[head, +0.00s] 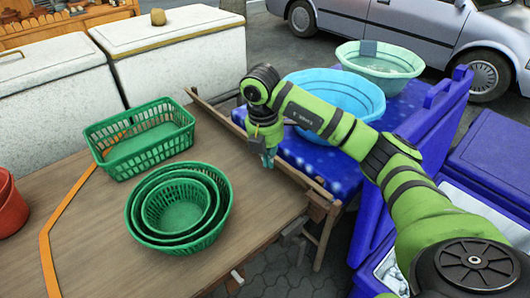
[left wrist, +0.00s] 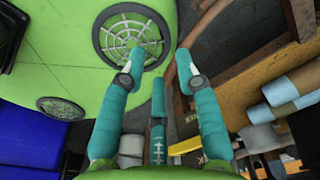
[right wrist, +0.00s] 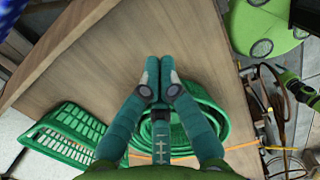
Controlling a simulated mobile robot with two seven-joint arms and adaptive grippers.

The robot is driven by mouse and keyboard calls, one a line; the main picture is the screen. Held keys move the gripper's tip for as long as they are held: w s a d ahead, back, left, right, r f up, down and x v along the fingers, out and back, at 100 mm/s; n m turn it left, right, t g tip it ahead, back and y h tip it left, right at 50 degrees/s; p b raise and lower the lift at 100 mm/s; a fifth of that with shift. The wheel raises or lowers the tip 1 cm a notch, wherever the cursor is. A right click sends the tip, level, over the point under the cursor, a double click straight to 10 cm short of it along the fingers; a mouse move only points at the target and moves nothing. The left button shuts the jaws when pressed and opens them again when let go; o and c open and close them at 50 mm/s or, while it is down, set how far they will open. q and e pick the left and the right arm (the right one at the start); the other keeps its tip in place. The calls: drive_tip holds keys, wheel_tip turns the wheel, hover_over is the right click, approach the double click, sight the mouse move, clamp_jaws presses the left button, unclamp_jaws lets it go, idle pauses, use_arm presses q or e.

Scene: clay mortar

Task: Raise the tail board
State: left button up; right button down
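The tail board (head: 300,180) is a narrow wooden plank along the right edge of the brown wooden bed (head: 110,240) in the head view. In the right wrist view a wooden plank edge (right wrist: 62,42) runs diagonally at upper left. My right gripper (head: 268,158) points down over the middle of the board. Its fingertips (right wrist: 160,64) are together with nothing seen between them. Whether they touch the board I cannot tell. My left gripper (left wrist: 160,68) has its fingers spread and empty, and is out of the head view.
A green rectangular basket (head: 140,140) and nested round green baskets (head: 180,210) sit on the bed. Blue (head: 335,95) and pale green (head: 380,62) basins stand on a blue cloth table (head: 310,155) beyond the board. White chests (head: 175,55) stand behind.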

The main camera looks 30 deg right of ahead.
drive_tip(key=d+f+p, duration=0.2)
drive_tip(key=d+f, duration=0.2)
drive_tip(key=f, duration=0.2)
drive_tip(key=shift+w+d+f+p, duration=0.2)
drive_tip(key=shift+w+p, duration=0.1)
drive_tip(key=shift+w, duration=0.1)
